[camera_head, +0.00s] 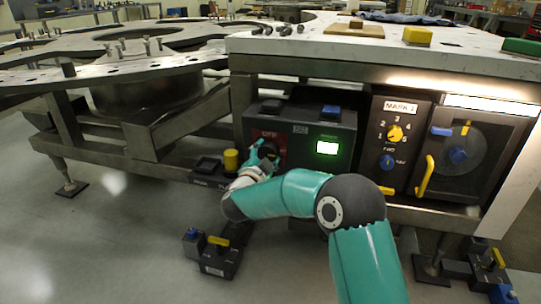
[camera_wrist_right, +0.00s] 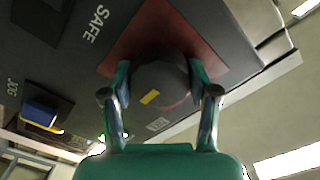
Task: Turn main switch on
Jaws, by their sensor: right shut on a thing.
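The main switch is a dark round knob (camera_wrist_right: 165,72) with a short yellow mark, set on a red plate (camera_wrist_right: 205,55) in the wrist view. In the head view the red plate (camera_head: 268,134), with lettering that looks like OFF, is on the dark control box (camera_head: 305,118) under the table. My right gripper (camera_head: 264,152) reaches it from below left and covers most of the knob. In the wrist view the fingers of the right gripper (camera_wrist_right: 160,82) close on both sides of the knob. My left gripper is in neither view.
A lit green display (camera_head: 327,148) is right of the switch. A yellow cylinder (camera_head: 231,160) stands close left of my gripper. Small switch boxes (camera_head: 219,262) lie on the floor.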

